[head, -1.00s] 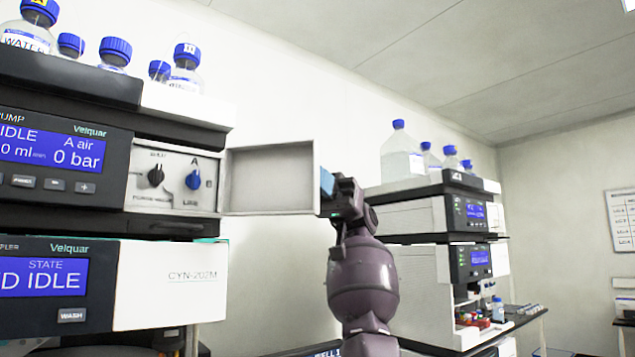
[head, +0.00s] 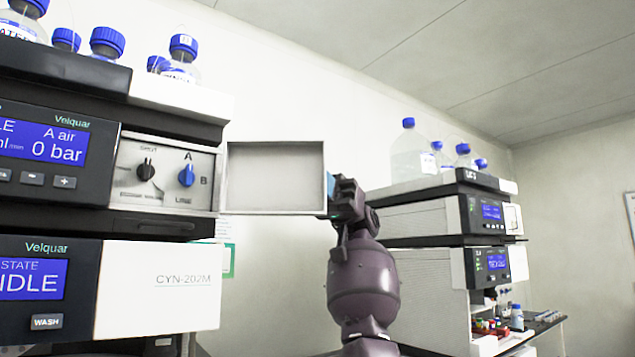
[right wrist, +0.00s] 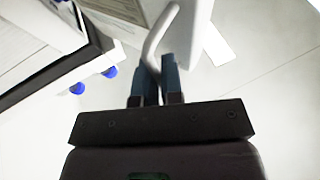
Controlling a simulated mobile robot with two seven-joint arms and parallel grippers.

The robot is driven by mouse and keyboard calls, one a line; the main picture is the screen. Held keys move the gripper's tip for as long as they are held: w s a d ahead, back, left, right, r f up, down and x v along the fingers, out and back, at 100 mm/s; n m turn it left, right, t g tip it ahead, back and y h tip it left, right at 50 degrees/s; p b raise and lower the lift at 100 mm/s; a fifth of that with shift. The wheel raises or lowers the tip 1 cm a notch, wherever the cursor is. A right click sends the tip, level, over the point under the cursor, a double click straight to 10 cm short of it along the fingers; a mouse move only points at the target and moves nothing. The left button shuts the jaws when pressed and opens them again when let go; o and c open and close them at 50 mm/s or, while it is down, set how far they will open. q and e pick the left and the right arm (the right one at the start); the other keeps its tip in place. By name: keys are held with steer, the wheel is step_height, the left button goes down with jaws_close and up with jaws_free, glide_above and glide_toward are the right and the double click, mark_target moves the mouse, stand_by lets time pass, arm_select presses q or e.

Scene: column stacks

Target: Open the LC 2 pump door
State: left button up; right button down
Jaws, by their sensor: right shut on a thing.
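The pump door (head: 275,178) is a grey rectangular panel, swung open to the right of the pump module. Its left edge meets the module beside the exposed valve panel (head: 168,174), which has a black knob and a blue knob. My right gripper (head: 331,190) is at the door's free right edge. In the right wrist view its two blue fingers (right wrist: 157,82) are close together on a pale curved handle (right wrist: 158,35). My left gripper does not show.
Blue-capped bottles (head: 182,60) stand on top of the left stack. The white CYN-202M module (head: 158,288) is below the pump. Another instrument stack (head: 430,225) stands right of my arm, behind it. Plain wall lies between the stacks.

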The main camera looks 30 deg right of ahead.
steer(key=shift+a, duration=0.1)
steer(key=c, duration=1.6)
jaws_free()
steer(key=shift+a, duration=0.1)
steer(key=b+v, duration=0.1)
steer(key=v, duration=1)
steer(key=shift+a+r, duration=0.1)
steer(key=shift+r, duration=0.05)
